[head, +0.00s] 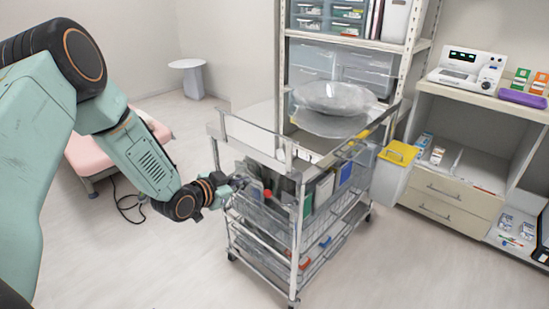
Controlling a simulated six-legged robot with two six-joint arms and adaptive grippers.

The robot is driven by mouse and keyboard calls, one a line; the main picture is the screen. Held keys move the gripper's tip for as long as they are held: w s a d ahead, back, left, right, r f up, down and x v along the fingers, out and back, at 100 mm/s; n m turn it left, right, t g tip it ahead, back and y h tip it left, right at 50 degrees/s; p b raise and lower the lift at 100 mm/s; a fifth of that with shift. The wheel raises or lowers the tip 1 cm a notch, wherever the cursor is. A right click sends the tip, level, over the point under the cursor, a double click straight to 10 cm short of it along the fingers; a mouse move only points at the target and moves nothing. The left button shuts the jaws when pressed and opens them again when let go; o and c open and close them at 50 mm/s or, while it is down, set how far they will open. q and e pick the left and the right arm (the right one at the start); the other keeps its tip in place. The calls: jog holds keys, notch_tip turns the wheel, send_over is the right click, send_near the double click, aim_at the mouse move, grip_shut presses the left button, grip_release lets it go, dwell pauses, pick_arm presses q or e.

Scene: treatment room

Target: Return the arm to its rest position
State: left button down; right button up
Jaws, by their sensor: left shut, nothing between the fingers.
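My left arm comes in from the left, pale green with dark joints, and reaches toward the metal trolley (292,222). My left gripper (240,182) is small in the picture, at the trolley's left side by its upper wire basket. It is shut and holds nothing. I cannot tell whether it touches the basket or the things in it. My right gripper is not in view.
The trolley carries a clear domed cover (333,97) on top and bottles and boxes in its baskets. A yellow-lidded bin (398,153) stands right of it. A pink couch (88,152) is behind my arm. Floor at the front left is clear.

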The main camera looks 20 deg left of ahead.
pick_arm(q)
jog(key=s+d+f+n+g+y, duration=0.1)
jog(key=s+d+f+n+g, duration=0.3)
jog(key=s, duration=0.5)
jog(key=s+d+f+n+g, duration=0.1)
jog(key=s+d+f+g, duration=0.1)
jog(key=s+f, duration=0.5)
jog(key=s+d+f+n+g+y, duration=0.1)
jog(key=s+d+f+n+g, duration=0.25)
jog(key=s, duration=0.65)
jog(key=s+f+m+g+y, duration=0.1)
jog(key=s+f+g, duration=0.2)
jog(key=s, duration=1.3)
jog(key=shift+d+m+g, duration=0.25)
jog(key=shift+m+g, duration=0.1)
jog(key=c, duration=2.1)
grip_release()
